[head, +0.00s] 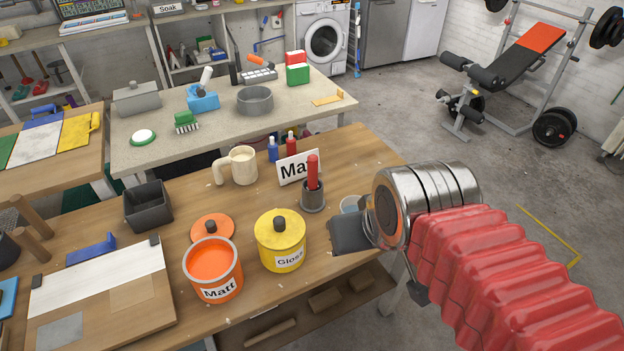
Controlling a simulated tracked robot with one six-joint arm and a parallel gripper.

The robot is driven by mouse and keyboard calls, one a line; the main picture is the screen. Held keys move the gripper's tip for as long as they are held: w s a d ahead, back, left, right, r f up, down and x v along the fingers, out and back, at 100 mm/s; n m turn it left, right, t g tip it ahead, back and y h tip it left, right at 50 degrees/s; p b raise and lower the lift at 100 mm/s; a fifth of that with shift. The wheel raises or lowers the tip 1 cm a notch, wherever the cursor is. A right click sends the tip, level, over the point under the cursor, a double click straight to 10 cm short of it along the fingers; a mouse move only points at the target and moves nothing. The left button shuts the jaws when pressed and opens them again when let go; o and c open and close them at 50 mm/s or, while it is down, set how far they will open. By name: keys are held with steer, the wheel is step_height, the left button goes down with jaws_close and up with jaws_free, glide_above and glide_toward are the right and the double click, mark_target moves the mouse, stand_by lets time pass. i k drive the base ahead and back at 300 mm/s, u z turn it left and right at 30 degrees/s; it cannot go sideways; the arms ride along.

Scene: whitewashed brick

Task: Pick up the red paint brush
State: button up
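A red handle (313,172), which looks like the red paint brush, stands upright in a small dark grey cup (313,199) on the near wooden table, in front of a white card. Its lower end is hidden inside the cup. My gripper (348,235) reaches in from the right at the table's right edge, to the right of the cup and nearer to me, and is apart from the brush. Only one flat dark finger shows clearly. I cannot see whether the gripper is open or shut, and nothing shows held in it.
A yellow "Gloss" pot (281,245) and an open orange "Matt" pot (213,275) stand left of the gripper. A cream mug (238,165), a blue bottle (273,151), a red bottle (291,145) and the white card (292,169) stand behind. A glass-like cup (350,204) is beside my wrist.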

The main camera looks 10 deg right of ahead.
mark_target(313, 186)
steer(key=u, duration=0.05)
steer(key=i, duration=0.45)
steer(key=u, duration=1.55)
steer(key=k, duration=0.4)
steer(key=z, duration=0.1)
steer(key=i, duration=0.5)
